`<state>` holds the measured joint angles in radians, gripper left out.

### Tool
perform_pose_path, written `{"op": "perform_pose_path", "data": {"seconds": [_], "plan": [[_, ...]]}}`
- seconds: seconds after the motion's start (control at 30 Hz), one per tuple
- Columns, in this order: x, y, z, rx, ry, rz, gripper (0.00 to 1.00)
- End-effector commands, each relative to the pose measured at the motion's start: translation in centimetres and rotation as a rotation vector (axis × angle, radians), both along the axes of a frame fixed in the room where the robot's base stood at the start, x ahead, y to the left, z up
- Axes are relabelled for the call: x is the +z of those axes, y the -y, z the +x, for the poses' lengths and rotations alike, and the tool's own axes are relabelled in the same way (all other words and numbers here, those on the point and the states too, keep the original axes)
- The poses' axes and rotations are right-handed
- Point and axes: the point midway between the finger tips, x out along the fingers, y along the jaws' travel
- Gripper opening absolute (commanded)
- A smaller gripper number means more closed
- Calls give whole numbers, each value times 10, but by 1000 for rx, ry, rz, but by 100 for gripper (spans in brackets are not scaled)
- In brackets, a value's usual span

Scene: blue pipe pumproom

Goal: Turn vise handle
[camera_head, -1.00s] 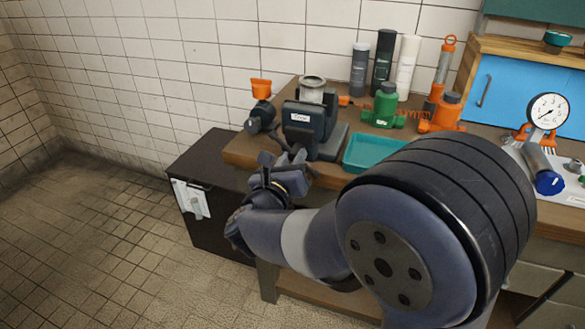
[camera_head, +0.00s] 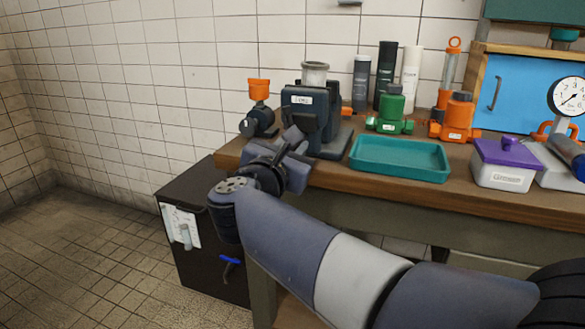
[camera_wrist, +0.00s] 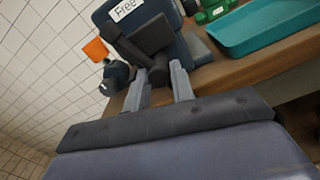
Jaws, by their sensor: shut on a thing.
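The dark blue-grey vise (camera_head: 312,112) stands at the left end of the wooden workbench, with a white label on its front face. It also fills the top of the wrist view (camera_wrist: 178,45). My gripper (camera_head: 290,142) is at the vise's front, just over the bench edge. In the wrist view my gripper (camera_wrist: 159,84) has its two grey fingers on either side of the rounded dark end of the vise handle (camera_wrist: 158,74), and is shut on it. The head view hides most of the handle behind my wrist and fingers.
A teal tray (camera_head: 400,172) lies right of the vise. An orange-topped fitting (camera_head: 259,100) stands left of it. A dark cabinet (camera_head: 200,270) stands below left. The floor at left is clear.

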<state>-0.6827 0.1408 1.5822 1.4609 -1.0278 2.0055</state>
Motion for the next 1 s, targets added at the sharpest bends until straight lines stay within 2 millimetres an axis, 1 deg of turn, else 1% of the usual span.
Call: {"op": "perform_pose_path", "data": {"seconds": [0.03,0.4,0.97,1.0], "plan": [[-12,-1,-1,1,1,29,0],[-9,-2,-1,0,42,155,0],[-6,-1,-1,-1,50,175,0],[-6,-1,-1,-1,50,175,26]]}}
